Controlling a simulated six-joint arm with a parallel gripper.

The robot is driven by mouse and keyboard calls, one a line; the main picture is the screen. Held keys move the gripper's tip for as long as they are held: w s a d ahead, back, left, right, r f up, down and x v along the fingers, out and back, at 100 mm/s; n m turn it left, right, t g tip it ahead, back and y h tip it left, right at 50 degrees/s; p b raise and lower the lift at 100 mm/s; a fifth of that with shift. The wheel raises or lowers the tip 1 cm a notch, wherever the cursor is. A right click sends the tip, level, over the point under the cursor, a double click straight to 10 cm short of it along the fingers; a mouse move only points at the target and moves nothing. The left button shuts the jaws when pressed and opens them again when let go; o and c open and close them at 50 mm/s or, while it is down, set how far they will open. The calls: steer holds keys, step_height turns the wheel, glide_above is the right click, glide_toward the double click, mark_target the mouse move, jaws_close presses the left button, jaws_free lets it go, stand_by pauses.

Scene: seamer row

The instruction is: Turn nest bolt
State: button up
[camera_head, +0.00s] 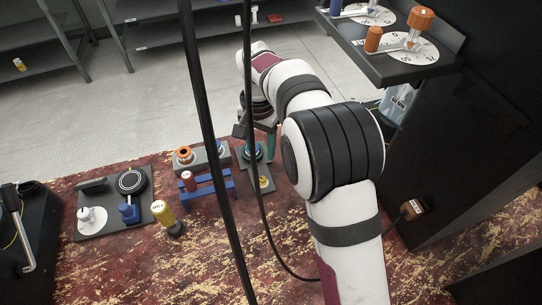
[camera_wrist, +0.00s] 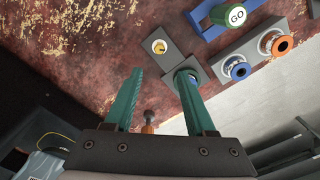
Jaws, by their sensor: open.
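A small grey plate (camera_wrist: 178,58) lies on the stained mat. It bears a round yellow, bolt-like piece (camera_wrist: 160,46) and, at its other end, a dark ringed part with a blue rim (camera_wrist: 188,79). I cannot tell for certain which is the nest bolt. My gripper (camera_wrist: 158,72) is open, its teal fingers apart and empty. In the wrist view the right fingertip overlaps the ringed part; contact is unclear. In the head view my gripper (camera_head: 258,150) is over the plate's far end, and the yellow piece (camera_head: 264,182) shows at the near end.
Beside the plate are a blue stand holding a GO gauge (camera_wrist: 236,15) and a grey block with a blue ring (camera_wrist: 238,69) and an orange ring (camera_wrist: 282,45). A yellow-handled tool (camera_head: 163,213) stands nearer. A dark cabinet (camera_head: 465,150) rises at the right. Open mat lies in front.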

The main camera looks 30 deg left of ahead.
mark_target(262, 179)
step_height(262, 179, down, 13)
jaws_close()
stand_by(0.4)
